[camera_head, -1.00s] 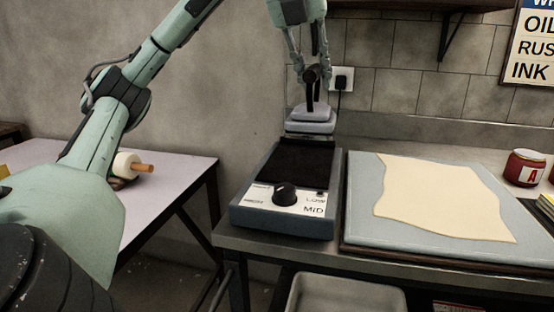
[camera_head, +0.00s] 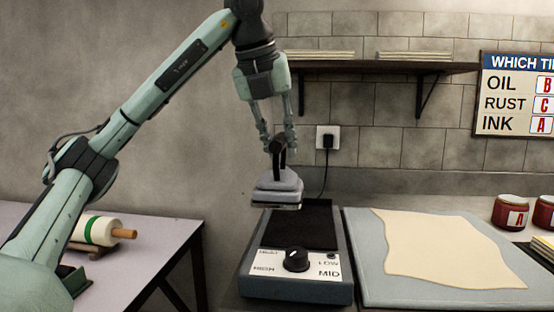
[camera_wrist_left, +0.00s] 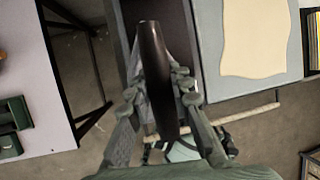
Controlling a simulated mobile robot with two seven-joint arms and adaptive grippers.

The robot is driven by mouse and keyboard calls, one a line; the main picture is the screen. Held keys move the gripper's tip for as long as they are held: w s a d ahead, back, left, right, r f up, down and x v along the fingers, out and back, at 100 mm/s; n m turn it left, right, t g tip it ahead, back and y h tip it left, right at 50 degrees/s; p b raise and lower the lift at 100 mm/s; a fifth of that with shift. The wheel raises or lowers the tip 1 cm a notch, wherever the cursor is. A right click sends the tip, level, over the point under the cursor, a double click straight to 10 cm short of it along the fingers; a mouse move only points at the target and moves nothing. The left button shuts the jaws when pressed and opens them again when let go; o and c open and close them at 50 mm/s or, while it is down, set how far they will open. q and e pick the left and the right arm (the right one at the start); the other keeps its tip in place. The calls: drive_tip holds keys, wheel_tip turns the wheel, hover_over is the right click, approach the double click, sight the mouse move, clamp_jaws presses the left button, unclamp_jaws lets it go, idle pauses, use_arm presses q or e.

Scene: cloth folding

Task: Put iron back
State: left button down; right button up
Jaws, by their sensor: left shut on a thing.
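The iron (camera_head: 277,188) has a pale grey body and a dark handle. In the head view my left gripper (camera_head: 279,147), pointing down, is shut on that handle. The iron hangs near the back left of the heating unit (camera_head: 296,288), overlapping its dark plate (camera_head: 312,230) in the picture; the exact gap below it is hard to tell. The unit has a black knob (camera_head: 296,259) with HIGH, LOW and MID marks. In the left wrist view the dark handle (camera_wrist_left: 154,65) sits between the fingers and covers part of the unit. My right gripper is out of view.
A cream cloth (camera_head: 450,250) lies on a grey-blue board (camera_head: 375,280) right of the unit. Red jars (camera_head: 510,213) stand at the far right. A side table (camera_head: 150,255) with a roller (camera_head: 95,230) is at left. A shelf (camera_head: 375,67) and a plugged-in socket (camera_head: 328,138) are on the wall.

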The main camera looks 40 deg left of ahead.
use_arm(q)
drive_tip(key=w+f, duration=0.8)
drive_tip(key=f, duration=0.1)
drive_tip(key=shift+w+a+b, duration=0.35)
drive_tip(key=shift+a+b, duration=0.1)
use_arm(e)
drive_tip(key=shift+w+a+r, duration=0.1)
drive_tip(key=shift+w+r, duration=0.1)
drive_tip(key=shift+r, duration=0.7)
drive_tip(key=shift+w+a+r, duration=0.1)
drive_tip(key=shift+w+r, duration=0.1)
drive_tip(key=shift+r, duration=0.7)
use_arm(q)
drive_tip(key=shift+f, duration=0.1)
drive_tip(key=c, duration=1.8)
unclamp_jaws()
drive_tip(key=shift+f, duration=0.25)
drive_tip(key=shift+c, duration=0.2)
drive_tip(key=o, duration=0.5)
drive_tip(key=shift+r, duration=0.1)
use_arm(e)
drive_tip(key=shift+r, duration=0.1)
